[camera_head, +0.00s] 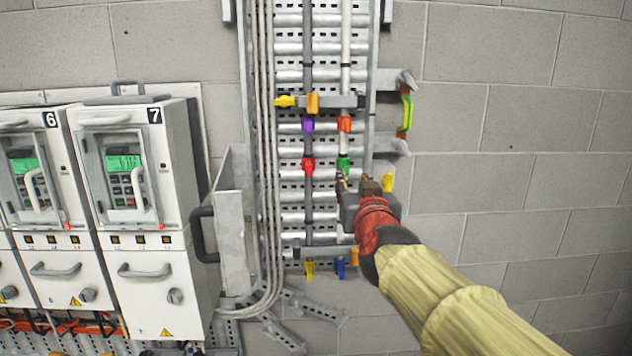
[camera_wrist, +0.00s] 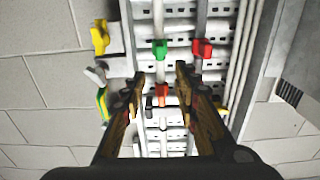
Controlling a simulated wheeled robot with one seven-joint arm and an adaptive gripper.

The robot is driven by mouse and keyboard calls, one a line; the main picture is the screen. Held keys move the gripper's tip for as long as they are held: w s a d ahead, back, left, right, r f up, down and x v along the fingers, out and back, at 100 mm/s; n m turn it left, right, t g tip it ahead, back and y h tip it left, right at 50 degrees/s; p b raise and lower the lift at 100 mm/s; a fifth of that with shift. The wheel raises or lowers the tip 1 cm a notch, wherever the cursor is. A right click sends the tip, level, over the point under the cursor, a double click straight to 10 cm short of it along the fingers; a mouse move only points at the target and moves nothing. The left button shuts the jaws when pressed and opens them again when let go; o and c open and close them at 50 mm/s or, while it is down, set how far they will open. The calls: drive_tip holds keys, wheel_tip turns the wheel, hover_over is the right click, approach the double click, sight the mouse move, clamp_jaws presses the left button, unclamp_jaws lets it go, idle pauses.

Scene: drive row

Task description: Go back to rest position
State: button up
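My gripper (camera_head: 350,184) is in front of the cable panel, at the end of my arm with its red wrist part and tan sleeve. In the wrist view my gripper (camera_wrist: 160,82) has its two fingers spread apart with nothing held between them. A green connector (camera_head: 344,163) shows just above the fingers; it also shows beyond the fingertips in the wrist view (camera_wrist: 160,48). A red connector (camera_head: 308,167) is to its left. An orange-red connector (camera_wrist: 162,95) shows through the gap between the fingers. I cannot tell whether any finger touches the panel.
Drive cabinets 6 (camera_head: 40,165) and 7 (camera_head: 130,170) stand on the left. A metal bracket (camera_head: 235,225) juts out left of the cable ladder. Yellow (camera_head: 388,182), purple (camera_head: 308,125) and blue (camera_head: 340,270) connectors are on the panel. The block wall (camera_head: 500,120) on the right is clear.

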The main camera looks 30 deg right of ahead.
drive_tip(key=s+a+f+n+g+y, duration=0.1)
drive_tip(key=s+a+f+g+y, duration=0.15)
drive_tip(key=a+f, duration=0.45)
drive_tip(key=s+a+f+g+y, duration=0.2)
drive_tip(key=f+y, duration=0.1)
drive_tip(key=f, duration=0.8)
drive_tip(key=s+a+f+n+g+b, duration=0.1)
drive_tip(key=s+a+f+g+b, duration=0.2)
drive_tip(key=s+f, duration=0.7)
drive_tip(key=s+a+f+n+g+y+b, duration=0.1)
drive_tip(key=s+a+f+b, duration=0.4)
drive_tip(key=s+f, duration=0.5)
drive_tip(key=shift+a+f+n+g+b, duration=0.3)
drive_tip(key=shift+f+n+g+b, duration=0.45)
drive_tip(key=shift+g, duration=0.5)
drive_tip(key=shift+r+y, duration=0.1)
drive_tip(key=shift+y, duration=0.15)
